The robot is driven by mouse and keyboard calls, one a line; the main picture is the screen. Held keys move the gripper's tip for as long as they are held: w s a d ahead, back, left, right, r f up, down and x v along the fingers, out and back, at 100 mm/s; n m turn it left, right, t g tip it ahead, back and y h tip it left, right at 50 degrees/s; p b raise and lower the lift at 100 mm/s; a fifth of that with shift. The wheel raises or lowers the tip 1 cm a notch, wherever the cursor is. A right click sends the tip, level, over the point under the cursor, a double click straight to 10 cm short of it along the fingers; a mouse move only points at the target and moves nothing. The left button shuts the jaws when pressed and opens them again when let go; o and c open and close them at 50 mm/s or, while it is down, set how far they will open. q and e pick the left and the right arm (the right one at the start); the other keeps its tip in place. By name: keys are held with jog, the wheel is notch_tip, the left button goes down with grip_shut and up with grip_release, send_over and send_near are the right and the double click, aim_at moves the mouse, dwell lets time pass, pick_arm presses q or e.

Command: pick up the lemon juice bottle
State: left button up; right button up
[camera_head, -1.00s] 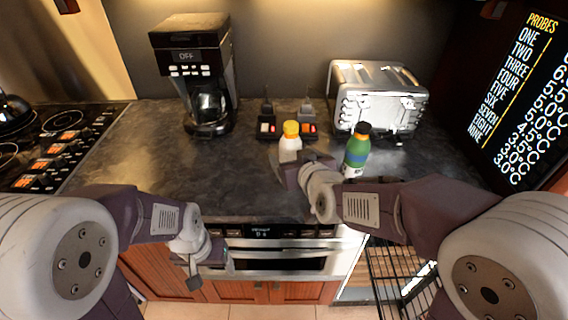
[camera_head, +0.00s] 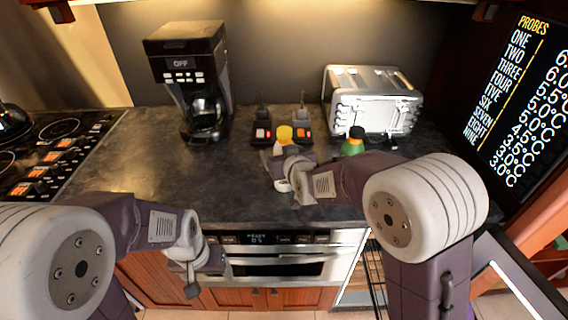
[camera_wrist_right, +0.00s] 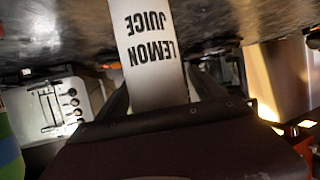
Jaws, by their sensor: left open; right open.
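The lemon juice bottle is white with a yellow cap (camera_head: 284,134) and stands on the dark counter in the head view. Its lower part is partly hidden behind my right gripper (camera_head: 276,170). In the right wrist view its white label (camera_wrist_right: 150,50), reading LEMON JUICE upside down, lies between the two fingers of my right gripper (camera_wrist_right: 157,95). The fingers are open on either side of the bottle; I cannot tell whether they touch it. My left gripper (camera_head: 207,278) is open and empty in front of the drawer front, below the counter edge.
A green bottle with a black cap (camera_head: 353,143) stands right of the lemon juice, partly behind my right arm. A toaster (camera_head: 373,103), a coffee maker (camera_head: 190,80) and plugged outlets (camera_head: 262,132) stand behind. The counter (camera_head: 140,165) is clear at left. A stove (camera_head: 50,150) is far left.

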aim_at(284, 133)
jog(key=shift+s, duration=0.15)
jog(key=c, duration=0.7)
grip_shut()
jog(key=shift+r, duration=0.15)
pick_arm(q)
notch_tip(284, 133, up, 4)
jog(key=p, duration=0.3)
jog(key=shift+f+p, duration=0.15)
jog(key=shift+p, duration=0.15)
pick_arm(e)
notch_tip(284, 133, up, 10)
jog(key=shift+f, duration=0.1)
pick_arm(q)
jog(key=o, duration=0.6)
jog(key=shift+f, duration=0.1)
